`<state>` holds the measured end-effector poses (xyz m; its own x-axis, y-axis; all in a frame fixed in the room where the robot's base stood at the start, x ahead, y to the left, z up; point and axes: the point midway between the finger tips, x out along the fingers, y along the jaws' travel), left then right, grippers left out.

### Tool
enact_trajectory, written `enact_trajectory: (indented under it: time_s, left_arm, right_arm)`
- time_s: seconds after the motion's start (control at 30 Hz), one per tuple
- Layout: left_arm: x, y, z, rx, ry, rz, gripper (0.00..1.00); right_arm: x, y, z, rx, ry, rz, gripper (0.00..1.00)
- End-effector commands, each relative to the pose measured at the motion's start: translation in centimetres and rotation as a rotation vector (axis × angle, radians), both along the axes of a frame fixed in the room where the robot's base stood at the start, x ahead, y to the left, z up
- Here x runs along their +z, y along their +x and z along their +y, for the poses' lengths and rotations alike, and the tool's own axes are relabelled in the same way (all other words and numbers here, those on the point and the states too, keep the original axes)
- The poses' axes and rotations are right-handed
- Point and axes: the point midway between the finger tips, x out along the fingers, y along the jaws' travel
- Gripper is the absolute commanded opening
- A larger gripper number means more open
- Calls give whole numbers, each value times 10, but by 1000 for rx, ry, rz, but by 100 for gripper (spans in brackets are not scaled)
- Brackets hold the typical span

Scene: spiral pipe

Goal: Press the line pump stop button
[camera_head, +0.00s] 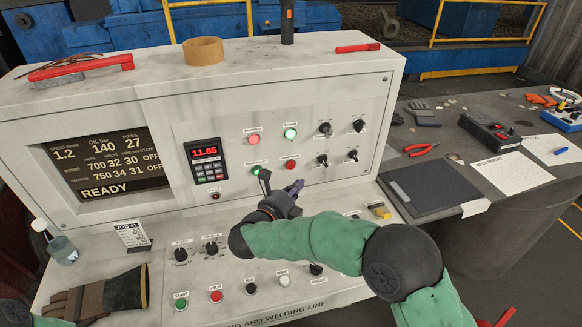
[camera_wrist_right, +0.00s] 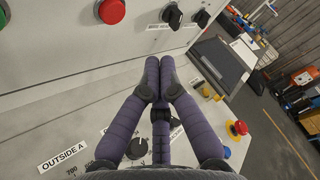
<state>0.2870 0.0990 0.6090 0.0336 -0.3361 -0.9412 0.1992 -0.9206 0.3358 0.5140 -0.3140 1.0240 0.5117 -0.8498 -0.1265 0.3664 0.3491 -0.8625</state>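On the upright console face in the head view are a red button (camera_head: 291,165) and a green button (camera_head: 258,171), below a pink lamp and a lit green lamp; their small labels are not legible. The red button also shows at the top of the right wrist view (camera_wrist_right: 112,11). On the sloped lower panel are a green button (camera_head: 180,304) and a red button (camera_head: 215,297). My right gripper (camera_head: 297,186) is just below and in front of the upper red button, apart from it. In the wrist view its purple fingers (camera_wrist_right: 158,64) meet at the tips, empty. My left gripper is out of view.
Black knobs (camera_head: 325,128) stand right of the upper buttons. A keypad display (camera_head: 205,158) and a readout screen (camera_head: 105,163) are to the left. A work glove (camera_head: 100,294) lies at lower left. A grey side table (camera_head: 470,225) with tools is at right.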

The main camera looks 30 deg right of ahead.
Motion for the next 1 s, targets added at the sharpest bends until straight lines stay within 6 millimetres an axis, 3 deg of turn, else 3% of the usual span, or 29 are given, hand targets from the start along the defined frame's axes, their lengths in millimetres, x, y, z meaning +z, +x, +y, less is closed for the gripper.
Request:
enact_trajectory:
  time_s: [0.4,1.0]
  left_arm:
    - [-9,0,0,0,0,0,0]
    - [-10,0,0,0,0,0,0]
  right_arm:
    - [-2,42,-10,0,-1,1,0]
    - [0,48,-11,1,0,0,0]
